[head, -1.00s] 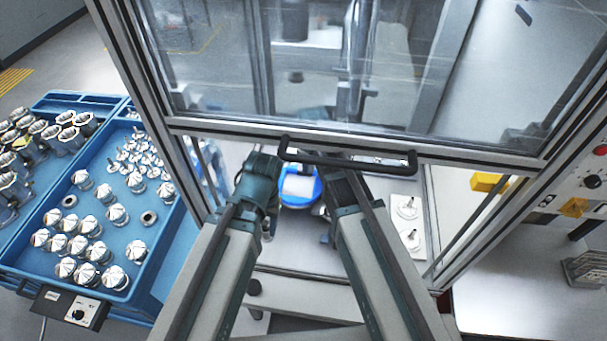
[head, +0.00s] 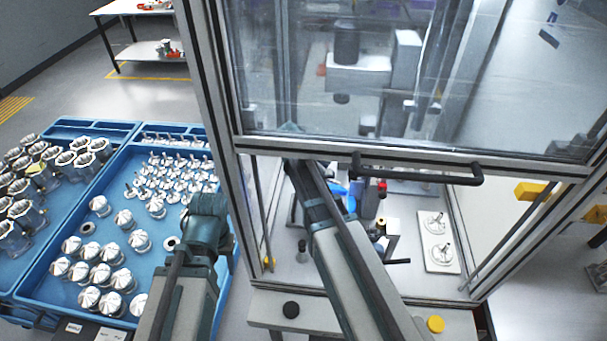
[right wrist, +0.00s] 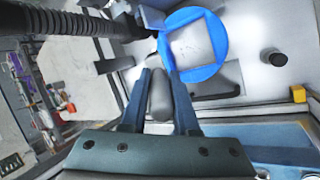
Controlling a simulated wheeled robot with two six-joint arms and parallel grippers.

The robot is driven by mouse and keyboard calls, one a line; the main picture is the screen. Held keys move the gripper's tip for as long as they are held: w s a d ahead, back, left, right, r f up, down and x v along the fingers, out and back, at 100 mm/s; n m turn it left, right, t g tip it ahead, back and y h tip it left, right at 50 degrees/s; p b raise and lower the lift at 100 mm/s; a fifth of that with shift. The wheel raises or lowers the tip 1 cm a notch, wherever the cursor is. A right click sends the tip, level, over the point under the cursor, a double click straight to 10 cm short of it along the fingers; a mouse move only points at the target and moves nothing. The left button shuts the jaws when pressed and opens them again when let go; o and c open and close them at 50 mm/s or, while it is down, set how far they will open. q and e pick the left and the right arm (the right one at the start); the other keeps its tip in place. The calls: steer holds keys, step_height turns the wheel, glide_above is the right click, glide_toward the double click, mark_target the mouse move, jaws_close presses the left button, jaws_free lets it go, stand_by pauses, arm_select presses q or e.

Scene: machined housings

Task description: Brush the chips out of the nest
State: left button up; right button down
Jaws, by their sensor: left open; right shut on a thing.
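In the right wrist view a round blue nest (right wrist: 219,68) with a pale square middle lies past my fingertips. I cannot make out chips on it. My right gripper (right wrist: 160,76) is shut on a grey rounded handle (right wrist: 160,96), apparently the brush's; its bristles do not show. In the head view my right arm reaches into the glazed enclosure, and the door frame hides its gripper. My left gripper (head: 208,203) is open and outside the enclosure, over the right side of the blue tray.
The blue tray (head: 58,281) holds many metal parts. The enclosure's raised glass door has a black handle (head: 418,172) above the opening. A white plate (head: 438,242) with two metal parts lies inside on the right. A ribbed black hose (right wrist: 62,22) crosses the wrist view's upper left.

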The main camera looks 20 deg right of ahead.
steer(key=shift+f, duration=0.1)
step_height(320, 180, down, 5)
steer(key=b, duration=0.5)
steer(key=shift+r, duration=0.2)
steer(key=shift+r+p, duration=0.45)
steer(key=shift+p, duration=0.05)
